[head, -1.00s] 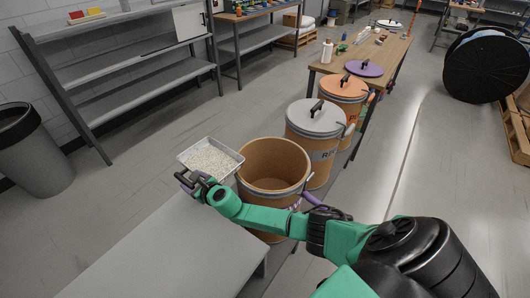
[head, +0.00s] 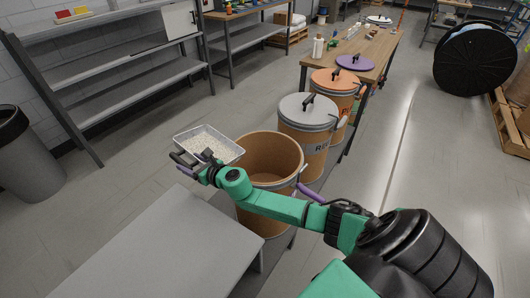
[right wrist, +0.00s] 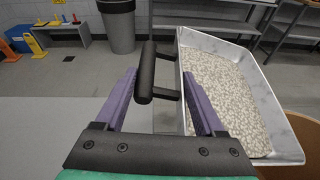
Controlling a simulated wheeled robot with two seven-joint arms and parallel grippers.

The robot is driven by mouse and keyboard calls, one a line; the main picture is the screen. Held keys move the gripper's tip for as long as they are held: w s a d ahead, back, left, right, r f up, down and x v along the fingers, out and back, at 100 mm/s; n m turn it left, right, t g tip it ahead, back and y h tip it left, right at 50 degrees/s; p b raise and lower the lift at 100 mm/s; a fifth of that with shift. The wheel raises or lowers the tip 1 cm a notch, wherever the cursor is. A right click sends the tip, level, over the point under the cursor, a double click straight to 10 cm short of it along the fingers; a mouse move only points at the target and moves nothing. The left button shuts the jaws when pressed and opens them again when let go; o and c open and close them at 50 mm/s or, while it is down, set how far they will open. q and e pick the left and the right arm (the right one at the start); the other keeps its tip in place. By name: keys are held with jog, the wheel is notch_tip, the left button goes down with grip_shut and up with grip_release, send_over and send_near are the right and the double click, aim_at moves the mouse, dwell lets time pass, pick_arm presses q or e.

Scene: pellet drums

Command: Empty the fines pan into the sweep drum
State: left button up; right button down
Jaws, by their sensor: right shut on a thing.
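The fines pan (head: 181,140) is a shallow silver tray with pale pellets spread in it. My right gripper (head: 185,159) is shut on its dark handle (right wrist: 147,75), which lies between the purple fingers in the right wrist view. The pan is held up beside the open sweep drum (head: 257,190), a brown drum without a lid. The pan's right end is at or just over the drum's left rim; the exact overlap and height are hard to tell. The drum looks empty where its inside shows. My left gripper is not in view.
A grey bench (head: 165,245) stands in front of the drum. Lidded drums with a grey lid (head: 308,110) and an orange lid (head: 332,80) stand behind it. A dark bin (head: 27,160) is at left. Floor between bin and drum is clear.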

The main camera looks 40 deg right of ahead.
jog(key=shift+w+d+m+b, duration=0.15)
jog(key=shift+d+b, duration=0.15)
jog(key=shift+d, duration=0.1)
jog(key=shift+w+d+m+b, duration=0.1)
jog(key=shift+d+m+b, duration=0.05)
jog(key=shift+d+b, duration=0.2)
jog(key=shift+s+d+r+m+t+y+b, duration=0.25)
jog(key=shift+s+d+r+b, duration=0.15)
jog(key=shift+d+b, duration=0.15)
jog(key=shift+s+d+r+m+t+y+b, duration=0.25)
jog(key=shift+s+d+r+b, duration=0.1)
jog(key=shift+d+b, duration=0.2)
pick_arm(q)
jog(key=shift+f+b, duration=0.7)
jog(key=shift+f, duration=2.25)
pick_arm(e)
jog(key=s+d+r+m+t+y, duration=0.1)
jog(key=d+r+m+t, duration=0.1)
jog(key=d+r, duration=0.5)
jog(key=shift+s+m, duration=0.35)
jog(key=shift+m, duration=0.55)
